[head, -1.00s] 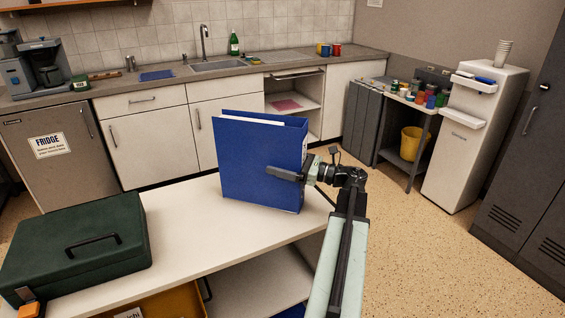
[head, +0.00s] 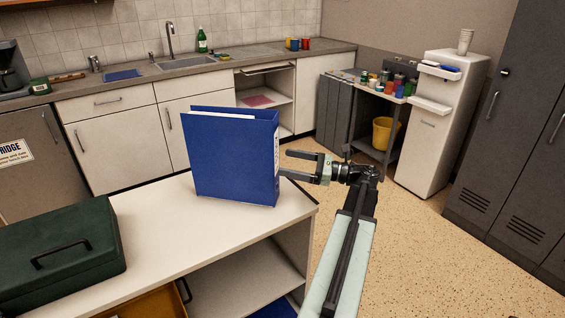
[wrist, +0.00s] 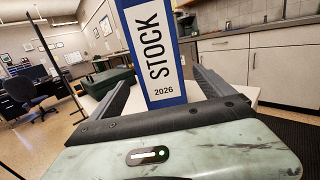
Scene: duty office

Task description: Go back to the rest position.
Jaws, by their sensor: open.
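My gripper (head: 284,165) is open and empty in the head view, its two fingers pointing left just beside the spine of the blue binder. The blue binder (head: 230,155) stands upright on the white table (head: 150,240), near its right end. In the wrist view the binder's spine (wrist: 156,60), labelled "STOCK 2026", appears ahead, between the directions of the two open fingers (wrist: 160,96). The fingers look clear of the binder, though the exact gap is hard to judge.
A dark green cash box (head: 60,255) sits at the left of the table. Behind are a counter with a sink (head: 185,62), a water dispenser (head: 440,120) and grey lockers (head: 510,150). The speckled floor (head: 420,250) to the right is clear.

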